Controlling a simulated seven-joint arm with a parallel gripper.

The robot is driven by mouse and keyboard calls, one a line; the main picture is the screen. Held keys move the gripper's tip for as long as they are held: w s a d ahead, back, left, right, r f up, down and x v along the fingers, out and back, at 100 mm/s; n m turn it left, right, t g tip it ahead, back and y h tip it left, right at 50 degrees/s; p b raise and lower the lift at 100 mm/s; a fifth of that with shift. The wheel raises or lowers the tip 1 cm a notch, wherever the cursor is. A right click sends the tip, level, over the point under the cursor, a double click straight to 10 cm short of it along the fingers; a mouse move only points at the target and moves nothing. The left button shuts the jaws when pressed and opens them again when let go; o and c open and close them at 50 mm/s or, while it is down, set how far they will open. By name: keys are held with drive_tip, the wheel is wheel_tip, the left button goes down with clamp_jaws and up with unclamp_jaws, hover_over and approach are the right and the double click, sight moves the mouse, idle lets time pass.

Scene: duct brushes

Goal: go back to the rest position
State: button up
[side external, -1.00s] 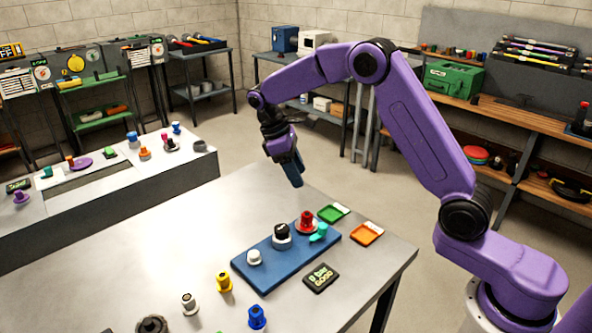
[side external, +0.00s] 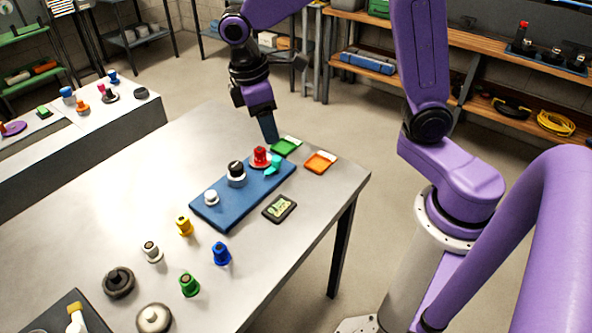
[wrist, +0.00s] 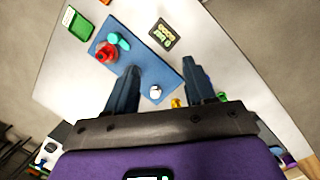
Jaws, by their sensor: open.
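My gripper (side external: 270,138) hangs from the purple arm over the far end of the table, fingers pointing down. In the wrist view its two dark blue fingers (wrist: 162,78) are spread apart with nothing between them. The blue board (side external: 222,206) lies on the grey table below. On it are a white knob (side external: 211,197), a black-topped white piece (side external: 236,175), a red piece (side external: 260,156) and a teal piece (side external: 273,165). In the side view the fingertips appear just behind the red piece; their height above the table is hard to tell.
A green tray (side external: 285,147), an orange tray (side external: 320,163) and a dark sign (side external: 279,209) lie near the board. Yellow (side external: 184,226), blue (side external: 221,254) and green (side external: 189,285) pieces stand nearer the camera. A second bench (side external: 100,118) is at left.

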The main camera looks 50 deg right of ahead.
drive_tip(key=s+d+n+y, duration=0.1)
drive_tip(key=s+d, duration=0.1)
drive_tip(key=s, duration=0.9)
drive_tip(key=s+d+f+n+t+y, duration=0.1)
drive_tip(key=s+d, duration=0.1)
drive_tip(key=s, duration=0.8)
drive_tip(key=shift+s+d+y, duration=0.25)
drive_tip(key=shift+s+y, duration=0.05)
drive_tip(key=shift+s, duration=0.05)
